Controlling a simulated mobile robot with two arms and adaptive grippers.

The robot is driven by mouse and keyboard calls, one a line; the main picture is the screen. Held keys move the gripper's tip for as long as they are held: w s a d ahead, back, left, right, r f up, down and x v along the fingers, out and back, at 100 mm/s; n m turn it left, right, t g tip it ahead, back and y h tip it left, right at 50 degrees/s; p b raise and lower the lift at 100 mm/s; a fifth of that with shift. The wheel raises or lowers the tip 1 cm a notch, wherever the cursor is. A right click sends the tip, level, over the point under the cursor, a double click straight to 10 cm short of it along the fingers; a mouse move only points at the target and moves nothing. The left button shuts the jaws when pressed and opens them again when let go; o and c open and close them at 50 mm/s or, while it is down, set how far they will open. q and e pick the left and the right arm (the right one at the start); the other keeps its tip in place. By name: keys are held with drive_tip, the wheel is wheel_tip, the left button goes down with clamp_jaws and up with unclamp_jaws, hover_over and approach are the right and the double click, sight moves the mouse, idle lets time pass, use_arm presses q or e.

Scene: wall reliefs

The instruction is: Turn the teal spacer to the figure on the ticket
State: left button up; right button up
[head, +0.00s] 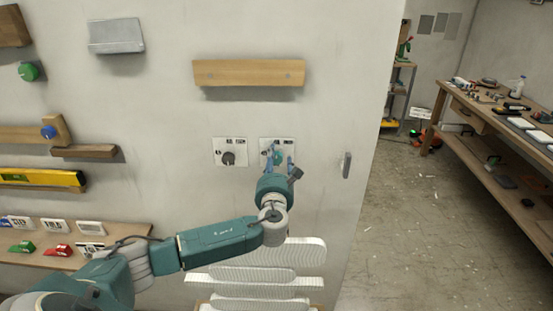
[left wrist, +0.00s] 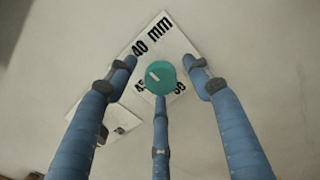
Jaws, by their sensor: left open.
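The teal spacer (left wrist: 160,78) is a round knob with a short white mark on its face, on a white plate (left wrist: 178,48) fixed to the wall. The plate reads "40 mm", with other figures partly covered. The spacer also shows in the head view (head: 278,156), partly behind the fingers. My left gripper (head: 279,158) is open in front of it. In the left wrist view, two fingers stand either side of the spacer, visibly apart from it; the third comes from below, and contact there cannot be told. Several small white cards (head: 54,226) lie at lower left; which is the ticket cannot be told.
A second white plate with a dark knob (head: 228,158) is just left. A wooden rail (head: 249,73) is above, white slatted panels (head: 262,275) are below, and a grey handle (head: 346,165) is at right. A workbench (head: 490,125) stands far right beyond open floor.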

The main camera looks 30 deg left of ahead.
use_arm(q)
drive_tip(key=shift+w, duration=0.1)
drive_tip(key=c, duration=1.1)
